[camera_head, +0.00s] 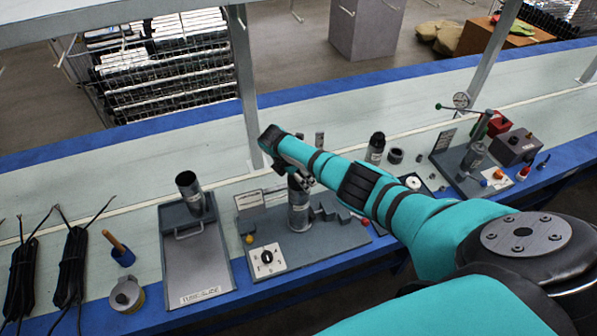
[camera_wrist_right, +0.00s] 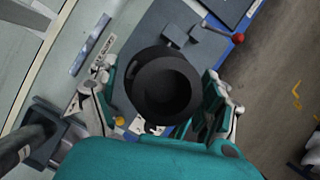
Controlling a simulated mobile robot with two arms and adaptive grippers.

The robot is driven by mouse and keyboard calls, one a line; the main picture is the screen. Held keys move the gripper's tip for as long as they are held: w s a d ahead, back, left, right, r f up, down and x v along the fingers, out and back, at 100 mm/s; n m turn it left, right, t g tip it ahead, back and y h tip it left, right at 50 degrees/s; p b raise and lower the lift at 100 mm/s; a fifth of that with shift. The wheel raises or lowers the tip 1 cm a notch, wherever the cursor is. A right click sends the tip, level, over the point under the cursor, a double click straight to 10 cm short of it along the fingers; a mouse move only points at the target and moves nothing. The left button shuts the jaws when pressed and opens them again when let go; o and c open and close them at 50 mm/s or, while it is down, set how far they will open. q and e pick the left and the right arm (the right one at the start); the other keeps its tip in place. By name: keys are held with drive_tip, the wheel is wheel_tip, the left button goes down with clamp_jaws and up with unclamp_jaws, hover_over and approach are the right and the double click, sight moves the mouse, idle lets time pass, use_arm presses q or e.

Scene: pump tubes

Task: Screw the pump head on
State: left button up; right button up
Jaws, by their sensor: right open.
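A grey metal pump tube (camera_head: 299,214) stands upright on a grey fixture plate (camera_head: 338,241) in the head view. My right gripper (camera_head: 297,182) is over the top of this tube, reaching in from the right. In the right wrist view, a dark round part (camera_wrist_right: 166,86) is seen end-on between the two spread fingers of the gripper (camera_wrist_right: 160,98). The fingers stand apart from it on both sides, with visible gaps. I cannot tell whether this dark part is the pump head or the tube's own top. The gripper hides the tube's upper end in the head view. My left gripper does not show.
A tube-slide tray (camera_head: 190,270) with a dark-topped tube (camera_head: 190,192) is on the left. A black-topped cylinder (camera_head: 376,146) and a dark ring (camera_head: 396,156) stand behind my arm. A lever press (camera_head: 472,160) is at right.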

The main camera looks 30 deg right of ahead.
drive_tip(key=shift+s+r+n+t+p, duration=0.15)
drive_tip(key=shift+n+t+p, duration=0.2)
drive_tip(key=shift+n, duration=0.45)
drive_tip(key=shift+d+r+n+t+p, duration=0.1)
drive_tip(key=shift+n+t+p, duration=0.15)
drive_tip(key=shift+n+p, duration=0.4)
drive_tip(key=shift+f+n, duration=0.25)
drive_tip(key=shift+n, duration=0.5)
drive_tip(key=shift+n+t+b, duration=0.3)
drive_tip(key=shift+n+t, duration=0.1)
drive_tip(key=shift+n+t+y, duration=0.3)
drive_tip(key=shift+n+y, duration=0.1)
drive_tip(key=shift+n, duration=0.5)
drive_tip(key=n+t+y, duration=0.1)
drive_tip(key=n, duration=0.2)
drive_tip(key=shift+n, duration=0.3)
drive_tip(key=shift+n+y+b, duration=0.45)
drive_tip(key=shift+n+y, duration=0.05)
drive_tip(key=shift+n, duration=0.6)
drive_tip(key=shift+f+n+t+y+b, duration=0.2)
drive_tip(key=shift+n+t+y+b, duration=0.15)
drive_tip(key=shift+n+b, duration=0.55)
drive_tip(key=shift+n+y, duration=0.25)
drive_tip(key=shift+n, duration=0.35)
drive_tip(key=shift+r+n+b, duration=0.2)
drive_tip(key=shift+n+b, duration=0.1)
drive_tip(key=shift+b, duration=0.05)
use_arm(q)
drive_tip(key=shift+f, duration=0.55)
